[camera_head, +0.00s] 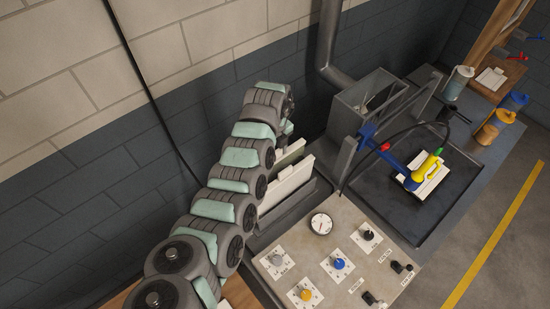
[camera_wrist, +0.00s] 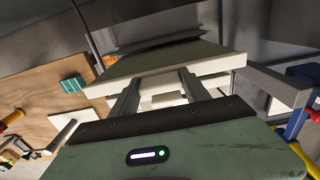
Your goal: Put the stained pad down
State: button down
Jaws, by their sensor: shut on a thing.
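My gripper (camera_wrist: 162,92) shows in the wrist view, its two grey fingers shut on a pale pad (camera_wrist: 160,64). The pad has cream edges and a dull olive-grey broad face, and spans crosswise beyond the fingertips. I cannot make out a distinct stain on it. In the head view my arm curves toward the wall and hides the gripper. Pale upright slabs (camera_head: 289,184) stand at a dark slotted holder (camera_head: 290,212) just right of the arm there. I cannot tell whether one of them is the held pad.
A black tray (camera_head: 388,208) holds a white pad (camera_head: 428,181) under a yellow-and-blue spray tool (camera_head: 416,172). A grey metal box (camera_head: 362,100) stands behind it. A control panel (camera_head: 335,255) with knobs lies in front. A wooden board (camera_wrist: 40,92) with tools shows left in the wrist view.

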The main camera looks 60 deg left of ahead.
aim_at(275, 161)
jog(key=shift+f, duration=2.05)
jog(key=shift+f, duration=0.2)
jog(key=c, duration=0.5)
grip_release()
jog(key=shift+r, duration=0.15)
notch_tip(275, 161, up, 12)
jog(key=shift+r+b, duration=0.1)
jog(key=shift+b, duration=0.95)
jog(key=shift+w, duration=0.1)
